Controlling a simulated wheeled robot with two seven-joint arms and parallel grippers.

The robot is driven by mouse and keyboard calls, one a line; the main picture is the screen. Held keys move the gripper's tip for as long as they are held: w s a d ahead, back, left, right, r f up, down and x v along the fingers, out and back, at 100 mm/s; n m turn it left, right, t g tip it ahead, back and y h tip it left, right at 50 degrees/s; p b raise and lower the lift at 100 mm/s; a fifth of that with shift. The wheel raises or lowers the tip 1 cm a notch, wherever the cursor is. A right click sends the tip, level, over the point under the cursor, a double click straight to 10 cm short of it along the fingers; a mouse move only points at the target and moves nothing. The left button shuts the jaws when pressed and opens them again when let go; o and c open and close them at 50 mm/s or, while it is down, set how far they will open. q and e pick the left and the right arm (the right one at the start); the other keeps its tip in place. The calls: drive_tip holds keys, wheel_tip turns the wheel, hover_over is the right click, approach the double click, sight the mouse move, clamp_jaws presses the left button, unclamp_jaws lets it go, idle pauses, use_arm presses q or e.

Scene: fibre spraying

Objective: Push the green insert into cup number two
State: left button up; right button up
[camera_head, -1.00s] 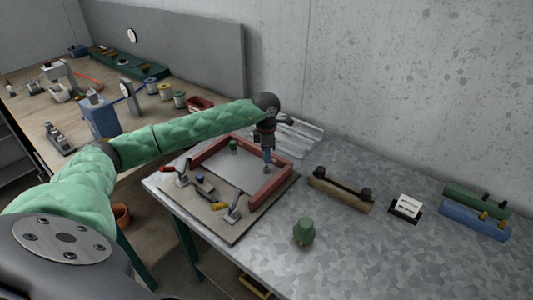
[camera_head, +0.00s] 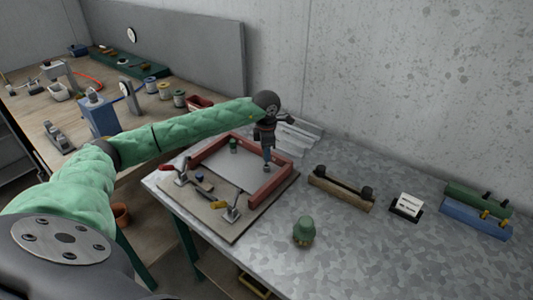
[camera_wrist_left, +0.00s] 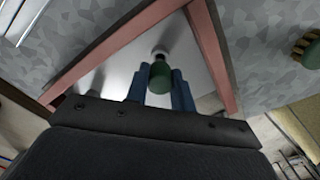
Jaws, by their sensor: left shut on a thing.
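My left gripper (camera_head: 267,156), with blue fingers, points down inside the red-brown frame (camera_head: 270,186), near its far right corner. In the left wrist view my left gripper (camera_wrist_left: 161,88) is shut on the green insert (camera_wrist_left: 160,78). A small pale round cup (camera_wrist_left: 160,51) shows just beyond the insert's end, close to the frame's corner. I cannot tell how deep the insert sits in it. Another green piece (camera_head: 233,145) stands inside the frame at its far left corner. No cup number is readable. My right gripper is not in view.
A wooden holder (camera_head: 341,193), a card stand (camera_head: 407,206) and a blue block (camera_head: 474,221) sit to the right.

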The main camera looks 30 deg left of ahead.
use_arm(q)
drive_tip(key=shift+b, duration=0.75)
idle(1.4)
drive_tip(key=shift+f+b, duration=1.5)
drive_tip(key=shift+f, duration=0.1)
drive_tip(key=o, duration=1.1)
wheel_tip(320, 180, up, 6)
drive_tip(key=shift+r+b, duration=0.1)
drive_tip(key=shift+b, duration=1.15)
drive_tip(key=shift+r, duration=0.8)
